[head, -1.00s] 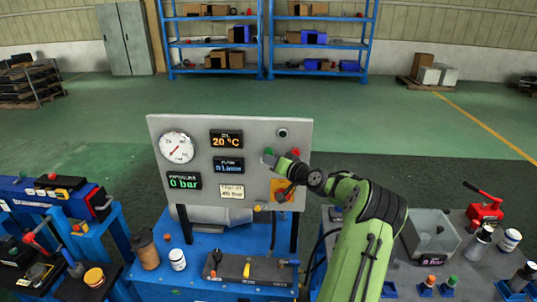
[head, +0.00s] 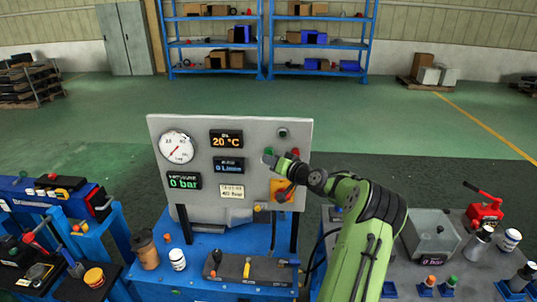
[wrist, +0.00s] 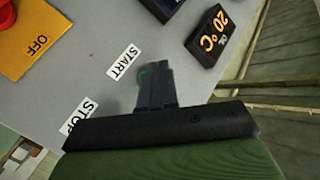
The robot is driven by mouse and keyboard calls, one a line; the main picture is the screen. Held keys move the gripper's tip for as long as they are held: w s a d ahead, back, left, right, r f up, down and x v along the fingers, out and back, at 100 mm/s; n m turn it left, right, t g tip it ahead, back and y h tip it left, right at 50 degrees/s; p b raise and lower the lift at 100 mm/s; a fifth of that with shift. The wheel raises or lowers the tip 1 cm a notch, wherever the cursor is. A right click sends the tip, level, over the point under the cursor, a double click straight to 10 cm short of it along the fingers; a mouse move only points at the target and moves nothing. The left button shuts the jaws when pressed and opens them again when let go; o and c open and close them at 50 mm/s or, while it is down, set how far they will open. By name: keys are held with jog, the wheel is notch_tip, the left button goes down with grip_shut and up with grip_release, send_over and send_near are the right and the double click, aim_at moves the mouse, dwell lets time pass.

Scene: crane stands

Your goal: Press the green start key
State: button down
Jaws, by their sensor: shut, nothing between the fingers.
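The green start key (head: 268,151) is on the upright grey panel (head: 240,125), to the left of the red stop key (head: 295,152). In the wrist view a sliver of the green key (wrist: 142,74) shows beside my fingertips, near the START label (wrist: 123,62); the rest is hidden behind them. My gripper (head: 269,160) is shut and empty, with its tips right at the green key. Whether they touch it or stop just short, I cannot tell. The STOP label (wrist: 77,115) is partly covered by my gripper.
A yellow plate with a red OFF switch (wrist: 25,45) is on the panel. The panel also carries a round gauge (head: 177,147) and displays reading 20 °C (head: 226,138) and 0 bar (head: 184,181). Side benches with tools stand left and right.

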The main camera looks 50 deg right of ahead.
jog(key=shift+w+d, duration=0.3)
jog(key=shift+d, duration=0.05)
jog(key=shift+w+d, duration=0.25)
jog(key=shift+d, duration=0.15)
dwell(0.8)
jog(key=shift+s+a+b, duration=0.55)
jog(key=shift+a+b, duration=0.2)
jog(key=shift+b, duration=0.05)
